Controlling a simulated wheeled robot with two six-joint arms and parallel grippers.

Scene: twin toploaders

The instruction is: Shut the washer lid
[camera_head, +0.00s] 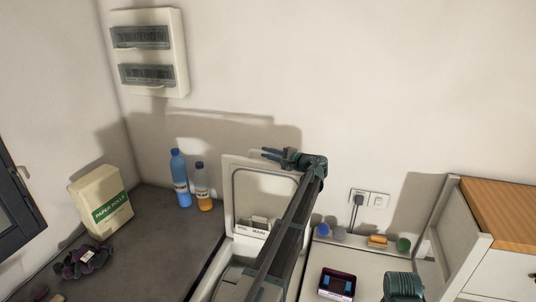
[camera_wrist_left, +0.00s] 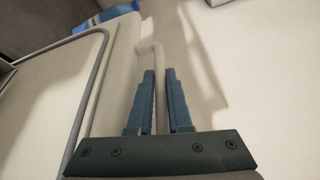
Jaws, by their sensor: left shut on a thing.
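The washer lid (camera_head: 229,192) stands open and upright against the back wall, a pale panel with a dark seal line around its inner face. It also shows at the left of the left wrist view (camera_wrist_left: 122,62). My left gripper (camera_head: 272,154) is at the lid's top edge. In the left wrist view my left gripper (camera_wrist_left: 160,76) is shut on the pale lid handle (camera_wrist_left: 158,58), which runs between its two fingers. The washer (camera_head: 232,250) below is open, with a detergent tray marked PRE and MAIN; my left arm hides part of it.
A second top-loader (camera_head: 385,266) stands to the right, its top bearing a dark box (camera_head: 337,284) and several small items at the back.

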